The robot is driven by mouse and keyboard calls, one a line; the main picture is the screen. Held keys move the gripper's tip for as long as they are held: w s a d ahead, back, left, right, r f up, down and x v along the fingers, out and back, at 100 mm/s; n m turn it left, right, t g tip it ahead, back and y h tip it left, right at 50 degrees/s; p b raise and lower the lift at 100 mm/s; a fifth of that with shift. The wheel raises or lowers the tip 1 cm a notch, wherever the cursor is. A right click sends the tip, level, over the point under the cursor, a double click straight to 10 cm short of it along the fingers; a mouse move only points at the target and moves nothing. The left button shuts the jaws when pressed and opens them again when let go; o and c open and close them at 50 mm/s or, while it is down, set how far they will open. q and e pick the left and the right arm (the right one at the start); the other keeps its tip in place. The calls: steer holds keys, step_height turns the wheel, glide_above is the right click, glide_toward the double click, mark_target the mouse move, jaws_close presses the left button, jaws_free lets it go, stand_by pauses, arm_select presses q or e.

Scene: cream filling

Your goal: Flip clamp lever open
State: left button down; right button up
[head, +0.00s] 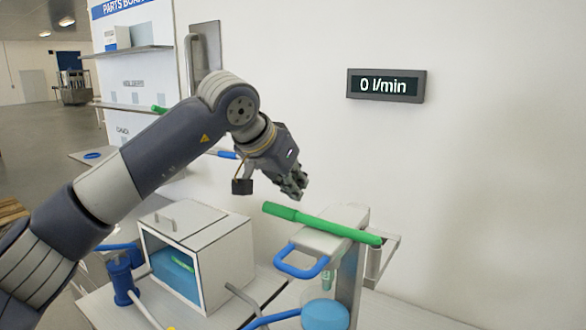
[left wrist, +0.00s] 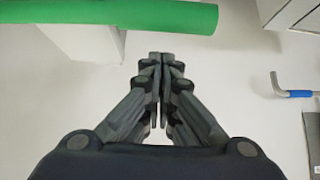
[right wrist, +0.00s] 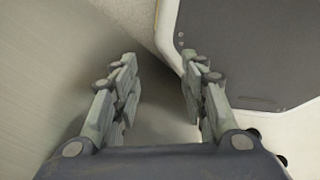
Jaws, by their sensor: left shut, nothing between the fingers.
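A long green bar-shaped lever (head: 318,222) lies across the grey top of a machine (head: 338,243), tilted down to the right. A blue loop handle (head: 301,262) sticks out in front of that top. The frames do not settle which part is the clamp lever. My left gripper (head: 297,188) is shut and empty, above the lever's left end and apart from it. In the left wrist view the closed fingertips (left wrist: 161,58) are just below the green lever (left wrist: 110,15). My right gripper (right wrist: 160,65) is open with nothing between its fingers, and is out of the head view.
A white box (head: 203,262) with blue contents stands left of the machine. A blue cylinder (head: 122,283) stands at the far left. A display (head: 386,86) on the wall reads 0 l/min. A blue-tipped rod (left wrist: 297,93) shows in the left wrist view. Wall space to the right is clear.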

arm_select(q)
steer(key=shift+s+a+f, duration=0.2)
steer(key=shift+s+a, duration=0.6)
steer(key=shift+s, duration=0.3)
steer(key=shift+s, duration=0.1)
